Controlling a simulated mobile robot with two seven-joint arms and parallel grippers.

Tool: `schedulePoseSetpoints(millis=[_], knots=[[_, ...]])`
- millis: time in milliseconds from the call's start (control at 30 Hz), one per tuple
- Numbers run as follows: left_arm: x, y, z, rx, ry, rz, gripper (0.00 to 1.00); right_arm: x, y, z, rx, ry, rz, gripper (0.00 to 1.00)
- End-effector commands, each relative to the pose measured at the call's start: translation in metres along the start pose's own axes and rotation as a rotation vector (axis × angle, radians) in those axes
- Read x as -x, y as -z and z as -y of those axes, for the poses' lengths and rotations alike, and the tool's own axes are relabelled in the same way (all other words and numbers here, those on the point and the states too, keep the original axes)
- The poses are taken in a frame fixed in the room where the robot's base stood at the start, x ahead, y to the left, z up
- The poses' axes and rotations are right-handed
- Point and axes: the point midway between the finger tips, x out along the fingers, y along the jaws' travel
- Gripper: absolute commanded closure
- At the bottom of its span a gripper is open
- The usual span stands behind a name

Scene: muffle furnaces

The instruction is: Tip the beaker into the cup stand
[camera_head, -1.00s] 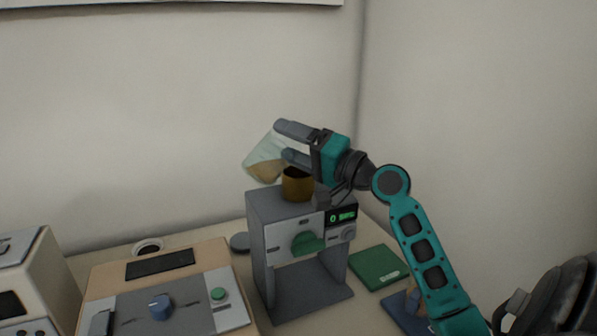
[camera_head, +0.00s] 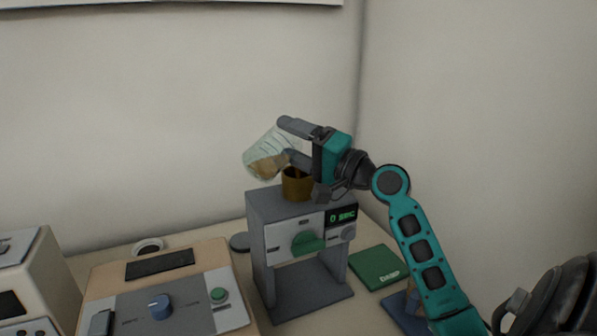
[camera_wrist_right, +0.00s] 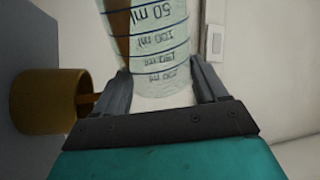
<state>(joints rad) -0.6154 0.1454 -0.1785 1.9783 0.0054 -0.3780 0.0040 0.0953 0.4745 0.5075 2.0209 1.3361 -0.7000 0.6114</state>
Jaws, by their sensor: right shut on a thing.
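My right gripper (camera_head: 292,140) is shut on a clear glass beaker (camera_head: 262,152) with volume marks. The beaker is tilted and holds some brown contents. In the right wrist view, the beaker (camera_wrist_right: 160,50) sits between the two fingers (camera_wrist_right: 160,85). A brown, open-topped cup (camera_head: 297,186) stands on top of a grey machine with a display, just below the gripper. The cup also shows at the left of the right wrist view (camera_wrist_right: 45,101), where a brown strand reaches from its opening toward the beaker. My left gripper is not in view.
The grey machine (camera_head: 259,240) has a green knob and a display reading 0 sec. A control box (camera_head: 190,309) with a blue knob stands at its left, a white device (camera_head: 40,275) farther left. A green pad (camera_head: 376,267) lies at right. The wall is close behind.

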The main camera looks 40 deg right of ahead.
Motion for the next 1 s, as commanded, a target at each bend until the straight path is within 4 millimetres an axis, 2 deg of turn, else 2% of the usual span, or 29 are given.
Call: schedulePoseSetpoints(millis=[1000], knots=[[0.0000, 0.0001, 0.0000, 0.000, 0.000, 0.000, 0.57, 0.0000, 0.0036, 0.0005, -0.089, 0.001, -0.019, 0.85]])
